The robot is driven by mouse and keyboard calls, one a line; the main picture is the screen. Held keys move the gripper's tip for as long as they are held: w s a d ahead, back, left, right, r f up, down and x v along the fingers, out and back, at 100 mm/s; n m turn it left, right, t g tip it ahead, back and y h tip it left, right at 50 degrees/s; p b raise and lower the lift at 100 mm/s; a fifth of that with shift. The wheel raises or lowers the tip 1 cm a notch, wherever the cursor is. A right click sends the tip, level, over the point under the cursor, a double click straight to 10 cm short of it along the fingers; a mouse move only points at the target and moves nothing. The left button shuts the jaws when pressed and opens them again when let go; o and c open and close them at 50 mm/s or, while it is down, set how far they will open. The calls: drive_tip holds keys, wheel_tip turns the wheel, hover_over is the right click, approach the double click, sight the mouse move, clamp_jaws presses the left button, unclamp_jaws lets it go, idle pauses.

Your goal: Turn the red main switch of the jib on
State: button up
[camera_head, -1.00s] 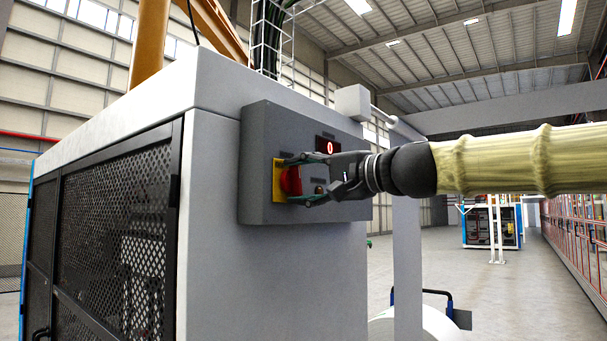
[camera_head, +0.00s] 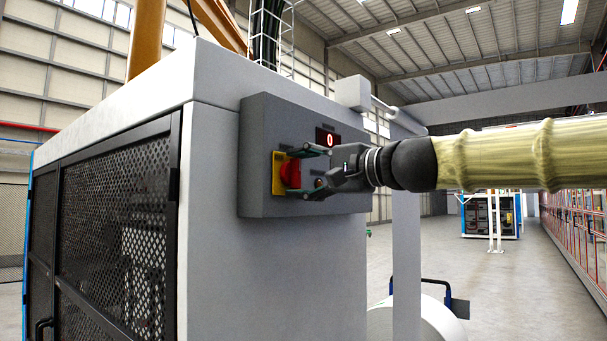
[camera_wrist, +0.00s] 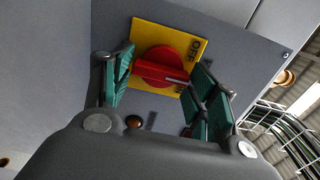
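The red main switch (camera_head: 291,172) is a rotary knob on a yellow plate (camera_head: 278,175), on the side of a grey control box (camera_head: 262,130). In the wrist view the red knob (camera_wrist: 157,66) carries a pale line toward its right end; the plate's "OFF" label (camera_wrist: 193,48) shows, and another label is partly hidden by a finger. My gripper (camera_head: 296,172) is open, its green-padded fingers on either side of the knob. In the wrist view the fingertips (camera_wrist: 160,75) flank the knob's ends; I cannot tell whether they touch it.
A small display (camera_head: 328,138) above the switch shows a red 0. The box is fixed to a large grey cabinet (camera_head: 270,270) with a mesh door (camera_head: 115,230). A white drum (camera_head: 415,318) stands at the lower right. Open floor (camera_head: 510,285) lies right.

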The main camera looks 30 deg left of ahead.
drive_tip(key=shift+o, duration=0.8)
drive_tip(key=d, duration=1.2)
drive_tip(key=shift+s, duration=0.45)
drive_tip(key=shift+f, duration=0.1)
